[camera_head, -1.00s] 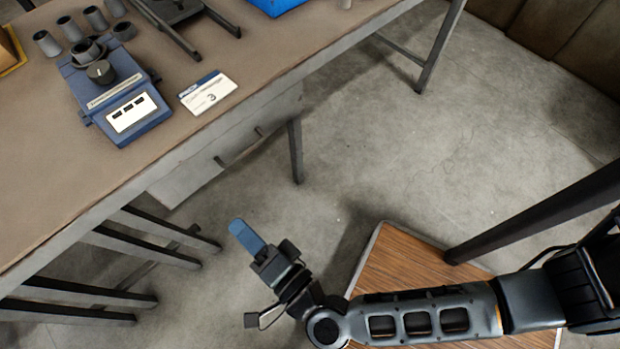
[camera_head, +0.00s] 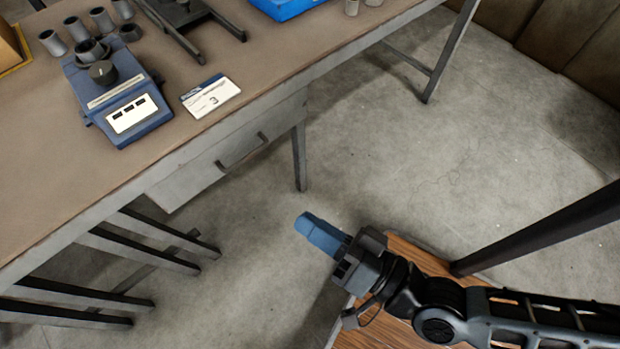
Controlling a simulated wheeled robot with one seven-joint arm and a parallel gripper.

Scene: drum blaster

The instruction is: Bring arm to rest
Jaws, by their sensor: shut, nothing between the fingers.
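My gripper (camera_head: 308,223) has blue fingers that are shut together with nothing between them. It hangs over the concrete floor, in front of the workbench and clear of it, pointing to the upper left. My dark arm reaches in from the lower right corner. The wrist is in front of a wooden surface.
The workbench (camera_head: 130,178) fills the upper left. On it are a blue device (camera_head: 115,95), a white card (camera_head: 211,97), several grey cups (camera_head: 101,19), a dark stand (camera_head: 187,27) and a blue bin (camera_head: 286,6). A wooden surface (camera_head: 398,334) lies below my arm. The floor (camera_head: 420,170) at centre is open.

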